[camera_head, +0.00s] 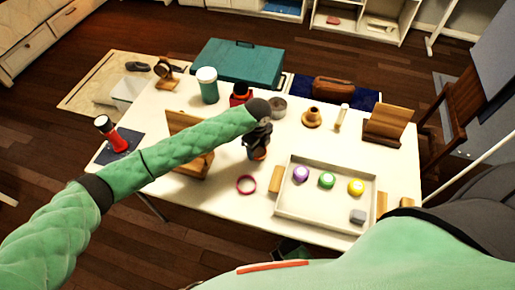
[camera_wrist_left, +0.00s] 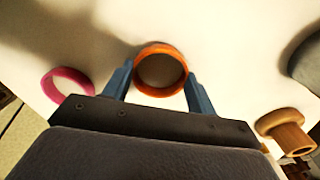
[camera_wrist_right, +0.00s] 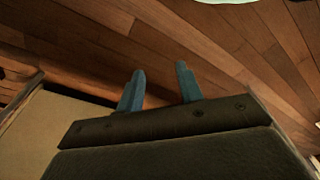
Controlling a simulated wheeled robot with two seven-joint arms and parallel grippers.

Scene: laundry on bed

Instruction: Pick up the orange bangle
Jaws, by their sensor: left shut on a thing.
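The orange bangle (camera_wrist_left: 158,92) sits between the two fingers of my left gripper (camera_wrist_left: 159,72), which press its outer sides in the left wrist view. In the head view the left gripper (camera_head: 257,145) is above the middle of the white table, and only a bit of orange shows beneath it. I cannot tell whether the bangle still touches the table. My right gripper (camera_wrist_right: 160,75) has its fingers apart with nothing between them, over wooden floor; I do not make it out in the head view.
A pink bangle (camera_head: 246,193) lies on the table, and a white tray (camera_head: 323,222) with coloured discs stands to the right. A wooden stand (camera_head: 190,172) is left of the gripper. A brown ring holder (camera_head: 312,119) and a teal canister (camera_head: 207,86) stand behind.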

